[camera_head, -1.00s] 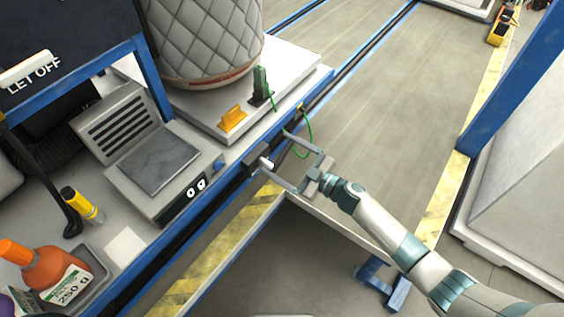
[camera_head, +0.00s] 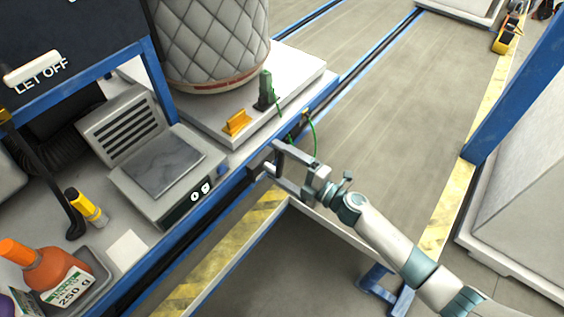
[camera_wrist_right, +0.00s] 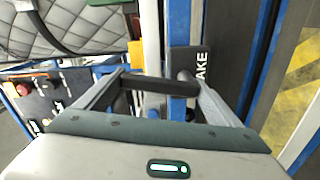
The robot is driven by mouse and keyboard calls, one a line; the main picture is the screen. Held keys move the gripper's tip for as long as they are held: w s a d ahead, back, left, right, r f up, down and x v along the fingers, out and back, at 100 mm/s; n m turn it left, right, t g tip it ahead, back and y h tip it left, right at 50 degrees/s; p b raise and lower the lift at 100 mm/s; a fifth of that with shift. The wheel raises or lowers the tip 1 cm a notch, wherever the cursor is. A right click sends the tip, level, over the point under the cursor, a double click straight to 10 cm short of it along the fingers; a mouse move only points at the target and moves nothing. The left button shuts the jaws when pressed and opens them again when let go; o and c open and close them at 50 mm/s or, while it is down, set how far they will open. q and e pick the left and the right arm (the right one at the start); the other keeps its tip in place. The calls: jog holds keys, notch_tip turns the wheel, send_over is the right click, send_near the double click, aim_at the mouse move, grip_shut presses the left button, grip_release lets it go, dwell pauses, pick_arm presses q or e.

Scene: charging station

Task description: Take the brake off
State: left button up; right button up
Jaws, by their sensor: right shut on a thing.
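The brake is on the side rail of the blue-edged bench, with a dark plate (camera_wrist_right: 200,68) whose lettering partly shows as "AKE" in the right wrist view. Its small lever, with a pale end (camera_head: 270,168), sits between the fingers of my right gripper (camera_head: 275,163). In the right wrist view a dark bar (camera_wrist_right: 148,82) spans between the two fingertips of that gripper (camera_wrist_right: 152,80). The gripper is shut on the brake lever, and the fingers partly hide it. My left gripper is not in view.
A quilted grey vessel (camera_head: 210,40) stands on a white platform, beside a yellow block (camera_head: 236,122) and a green plug (camera_head: 265,90) with a green cord (camera_head: 315,135) hanging near my gripper. A scale (camera_head: 165,170) and orange bottle (camera_head: 50,266) are on the bench.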

jog(key=shift+s+a+f+n, duration=0.15)
jog(key=shift+s+n, duration=0.1)
jog(key=shift+n, duration=0.65)
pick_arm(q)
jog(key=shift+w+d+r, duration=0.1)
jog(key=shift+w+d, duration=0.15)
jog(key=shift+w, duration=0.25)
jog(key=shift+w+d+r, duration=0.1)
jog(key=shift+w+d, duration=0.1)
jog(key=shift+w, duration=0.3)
pick_arm(e)
jog(key=shift+s+a+n, duration=0.1)
jog(key=shift+s+n, duration=0.05)
jog(key=shift+n, duration=0.15)
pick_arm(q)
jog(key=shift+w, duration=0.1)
pick_arm(e)
jog(key=o, duration=1.4)
jog(key=shift+c, duration=0.2)
